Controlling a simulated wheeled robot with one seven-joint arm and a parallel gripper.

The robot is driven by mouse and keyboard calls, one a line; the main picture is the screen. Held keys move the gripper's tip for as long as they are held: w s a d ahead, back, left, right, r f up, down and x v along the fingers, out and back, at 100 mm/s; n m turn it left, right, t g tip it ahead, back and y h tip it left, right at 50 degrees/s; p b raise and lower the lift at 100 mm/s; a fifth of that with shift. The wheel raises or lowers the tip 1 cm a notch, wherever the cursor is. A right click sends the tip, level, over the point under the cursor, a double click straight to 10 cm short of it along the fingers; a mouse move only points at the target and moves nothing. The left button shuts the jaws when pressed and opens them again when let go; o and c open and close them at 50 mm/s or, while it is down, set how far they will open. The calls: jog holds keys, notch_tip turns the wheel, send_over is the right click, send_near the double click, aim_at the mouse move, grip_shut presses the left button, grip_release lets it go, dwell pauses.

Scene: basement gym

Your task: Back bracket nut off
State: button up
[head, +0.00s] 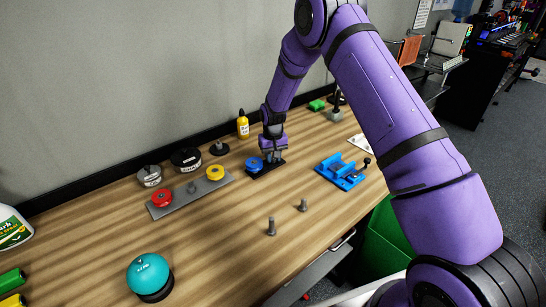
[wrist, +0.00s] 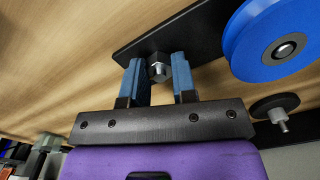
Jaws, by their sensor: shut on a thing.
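The bracket is a dark flat plate (head: 263,172) on the bench; it also shows in the wrist view (wrist: 205,42). A grey hex nut (wrist: 158,68) sits on a threaded end at the plate's near part in the wrist view. My gripper (wrist: 157,72) has its two blue fingers on either side of the nut and is shut on it. In the head view my gripper (head: 272,156) is low over the plate and hides the nut. A blue wheel (head: 254,163) is mounted on the same plate; it is large in the wrist view (wrist: 245,45).
A grey plate (head: 190,193) with red (head: 161,198) and yellow (head: 215,172) wheels lies to the left. A blue vise-like fixture (head: 340,173) is to the right. Two bolts (head: 271,227) stand in front. A yellow bottle (head: 242,125) is behind. The front-middle bench is mostly clear.

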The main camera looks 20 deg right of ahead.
jog(key=shift+n, duration=2.2)
jog(key=o, duration=0.9)
notch_tip(320, 180, up, 11)
jog(key=shift+f, duration=0.1)
